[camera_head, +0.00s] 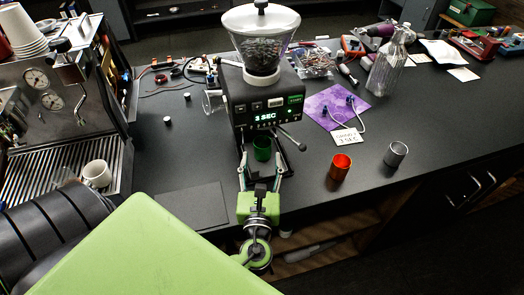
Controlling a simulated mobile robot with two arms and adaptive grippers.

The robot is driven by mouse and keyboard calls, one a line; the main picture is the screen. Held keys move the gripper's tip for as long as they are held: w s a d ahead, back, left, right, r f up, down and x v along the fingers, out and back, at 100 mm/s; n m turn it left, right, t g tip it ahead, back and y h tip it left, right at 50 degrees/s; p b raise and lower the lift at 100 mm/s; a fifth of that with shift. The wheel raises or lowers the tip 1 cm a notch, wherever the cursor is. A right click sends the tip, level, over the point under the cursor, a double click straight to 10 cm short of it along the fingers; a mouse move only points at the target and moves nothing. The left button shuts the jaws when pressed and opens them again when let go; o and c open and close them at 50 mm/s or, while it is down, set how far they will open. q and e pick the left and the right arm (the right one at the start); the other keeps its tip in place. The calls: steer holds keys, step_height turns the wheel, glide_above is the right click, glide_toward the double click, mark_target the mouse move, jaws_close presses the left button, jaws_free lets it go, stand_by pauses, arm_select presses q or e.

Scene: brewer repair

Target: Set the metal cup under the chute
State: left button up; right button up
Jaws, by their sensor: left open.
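The metal cup (396,154) is a plain silver cup, upright on the dark counter at the right, near its front edge. The grinder (265,100) stands at the centre with a hopper of dark beans and a lit "3 SEC" display. A green cup (262,148) stands under its chute; the chute outlet itself is hard to see. My left gripper (261,168) is open, its fingers spread to the left and right just in front of the green cup. I cannot tell whether they touch it. My right gripper is not in view.
An orange-red cup (340,167) stands between the grinder and the metal cup. A note card (346,137) and a purple mat (336,105) lie behind it. A clear bottle (386,70) stands farther back. The espresso machine (60,95) fills the left; a dark flat mat (181,205) lies in front.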

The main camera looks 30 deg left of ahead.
arm_select(q)
steer(key=b+v, duration=0.1)
steer(key=v, duration=0.4)
steer(key=shift+s, duration=0.2)
stand_by(0.3)
